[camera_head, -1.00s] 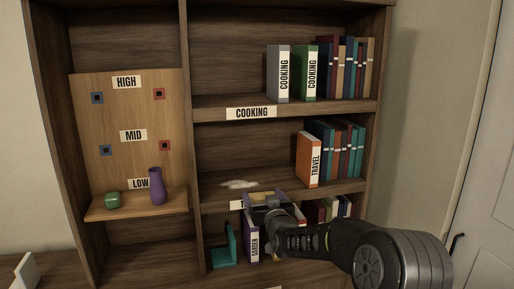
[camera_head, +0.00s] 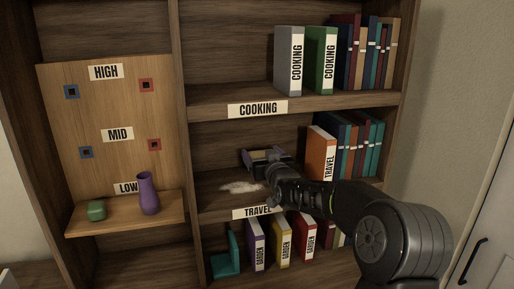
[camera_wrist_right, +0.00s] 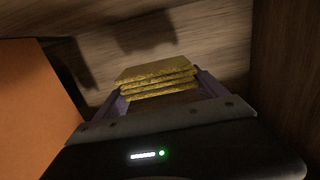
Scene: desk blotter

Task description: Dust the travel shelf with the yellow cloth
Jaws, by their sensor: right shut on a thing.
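The yellow cloth (camera_wrist_right: 155,80) is a folded stack between the purple-edged fingers of my right gripper (camera_head: 263,157), which is shut on it. In the head view the gripper is inside the middle shelf bay, and little of the cloth shows. The travel shelf (camera_head: 213,203) has a TRAVEL label (camera_head: 258,212) on its front edge. A pale dust patch (camera_head: 242,187) lies on its board, in front of and below the gripper. I cannot tell whether the cloth touches the board. My left gripper is not in view.
An orange TRAVEL book (camera_head: 321,150) stands close right of my gripper, with more books (camera_head: 352,146) beyond. The COOKING shelf (camera_head: 210,100) is above. Garden books (camera_head: 281,243) and a teal bookend (camera_head: 229,257) are below. A purple vase (camera_head: 148,194) stands on the left ledge.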

